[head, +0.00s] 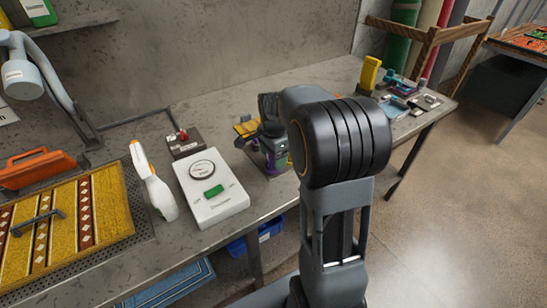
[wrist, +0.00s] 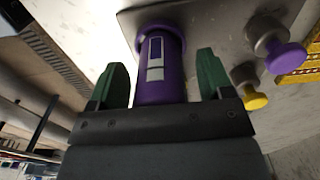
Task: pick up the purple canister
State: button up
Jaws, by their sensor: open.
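The purple canister (wrist: 160,75) stands in the wrist view between the two green fingertips of my gripper (wrist: 160,88). It has a flared rim and a pale label with a dark patch. The fingers are open, one on each side, with gaps showing between them and the canister. Its lower end is hidden behind the gripper body. In the head view a small purple part (head: 271,170) shows beside my gripper, mostly covered by my arm.
In the wrist view a purple knob (wrist: 285,57) and a yellow knob (wrist: 252,98) sit right of the canister. In the head view a white box with a dial (head: 222,208), a spray bottle (head: 160,195) and a red-button box (head: 184,143) stand left of my arm on the bench.

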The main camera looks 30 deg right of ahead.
jog(key=c, duration=1)
jog(key=shift+r, duration=0.15)
jog(key=shift+c, duration=0.2)
jog(key=shift+w+r, duration=0.1)
jog(key=shift+r, duration=0.2)
jog(key=r, duration=0.1)
jog(key=s+r, duration=0.1)
jog(key=r, duration=0.1)
jog(key=shift+a+r, duration=0.1)
jog(key=shift+r, duration=0.1)
jog(key=s+a+r, duration=0.3)
jog(key=s+r, duration=0.5)
jog(key=s, duration=0.4)
jog(key=shift+s+a+r, duration=0.3)
jog(key=shift+r, duration=0.1)
